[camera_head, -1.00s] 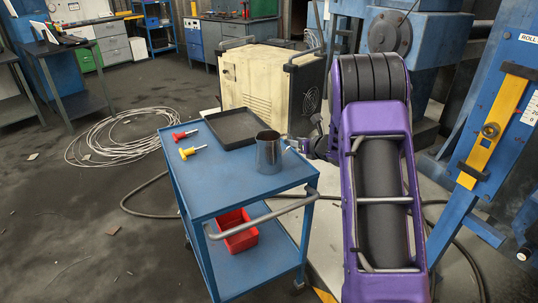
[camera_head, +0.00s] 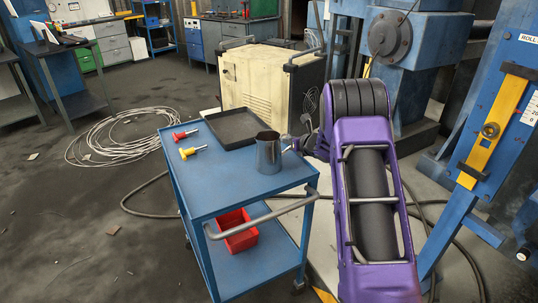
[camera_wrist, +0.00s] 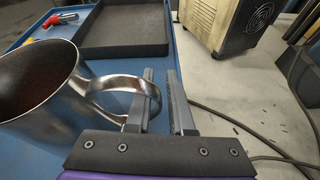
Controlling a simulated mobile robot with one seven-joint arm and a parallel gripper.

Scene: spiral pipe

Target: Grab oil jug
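The oil jug (camera_head: 268,155) is a shiny metal, open-topped jug standing upright on the right part of the blue cart's top. In the wrist view the jug (camera_wrist: 40,95) fills the left side, with its looped handle (camera_wrist: 125,82) pointing towards my gripper (camera_wrist: 160,75). My gripper's two fingers are apart, with a gap between them. The handle's outer bend overlaps the left finger in the picture; I cannot tell whether they touch. In the head view my gripper is at the jug's right side, small and partly hidden by my purple arm.
The blue cart (camera_head: 225,192) also carries a dark tray (camera_head: 233,127), a red-handled tool (camera_head: 184,134) and a yellow-handled tool (camera_head: 192,152). A red bin (camera_head: 238,232) sits on its lower shelf. A cream machine (camera_head: 262,85) stands behind. Cables lie on the floor.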

